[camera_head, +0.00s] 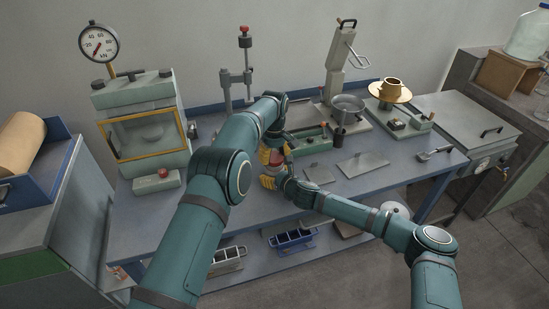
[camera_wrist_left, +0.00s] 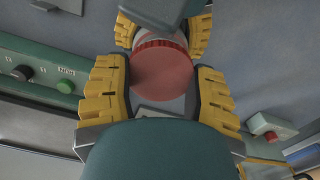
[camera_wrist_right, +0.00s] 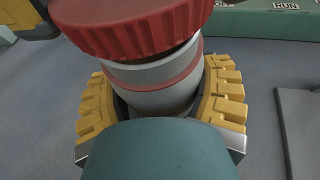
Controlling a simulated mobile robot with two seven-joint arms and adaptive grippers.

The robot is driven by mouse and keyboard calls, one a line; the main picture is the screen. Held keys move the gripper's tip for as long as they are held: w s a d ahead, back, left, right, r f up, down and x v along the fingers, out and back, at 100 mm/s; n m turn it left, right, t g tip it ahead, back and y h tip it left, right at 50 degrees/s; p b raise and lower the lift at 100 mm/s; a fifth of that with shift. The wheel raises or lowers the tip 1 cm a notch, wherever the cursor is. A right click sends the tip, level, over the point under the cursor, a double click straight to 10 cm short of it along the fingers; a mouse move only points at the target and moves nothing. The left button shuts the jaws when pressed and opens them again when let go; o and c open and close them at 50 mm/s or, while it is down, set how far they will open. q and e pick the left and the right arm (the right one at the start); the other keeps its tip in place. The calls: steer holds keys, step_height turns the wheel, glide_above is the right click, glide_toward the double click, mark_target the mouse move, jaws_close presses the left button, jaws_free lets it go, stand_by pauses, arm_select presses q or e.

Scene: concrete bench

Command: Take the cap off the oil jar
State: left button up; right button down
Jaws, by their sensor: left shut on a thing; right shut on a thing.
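The oil jar (camera_wrist_right: 155,98) is a grey-white cylinder with a thin red band near its top. My right gripper (camera_wrist_right: 160,108) is shut around its body, yellow pads on both sides. The wide red ribbed cap (camera_wrist_right: 140,25) sits at the jar's top, looking tilted and shifted to the left of it in the right wrist view. In the left wrist view the cap (camera_wrist_left: 160,72) lies between the yellow fingers of my left gripper (camera_wrist_left: 160,90), which is shut on it. In the head view both grippers meet above the bench and hide most of the jar.
Flat grey plates (camera_head: 362,163) lie to the right. A pan (camera_head: 348,104) stands further back. The bench front is mostly clear.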

mark_target(274, 156)
arm_select(q)
steer(key=shift+r, duration=0.15)
steer(key=shift+r, duration=1.95)
arm_select(e)
jaws_free()
